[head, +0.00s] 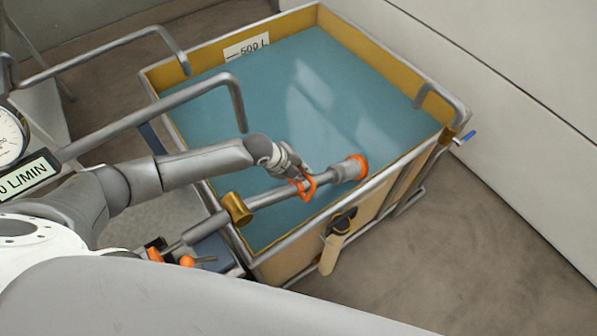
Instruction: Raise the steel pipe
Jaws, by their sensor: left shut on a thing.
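The steel pipe (272,199) is a grey tube lying slanted across the near corner of a tank of blue water. Its wider far end has an orange rim (358,164), and a brass collar (237,208) sits around it near the tank's left wall. My left gripper (303,182) comes in from the left above the pipe and is shut at an orange loop-shaped handle (308,188) on it. The fingertips are small and partly hidden, so the exact contact is hard to see. My right gripper is not in view.
The yellow-walled tank (165,78) has a metal frame and a "500 L" label (246,47). Bent grey pipes (150,115) hang over its left side and one crosses the right corner. A gauge (9,137) stands at far left. Clear floor (480,240) lies to the right.

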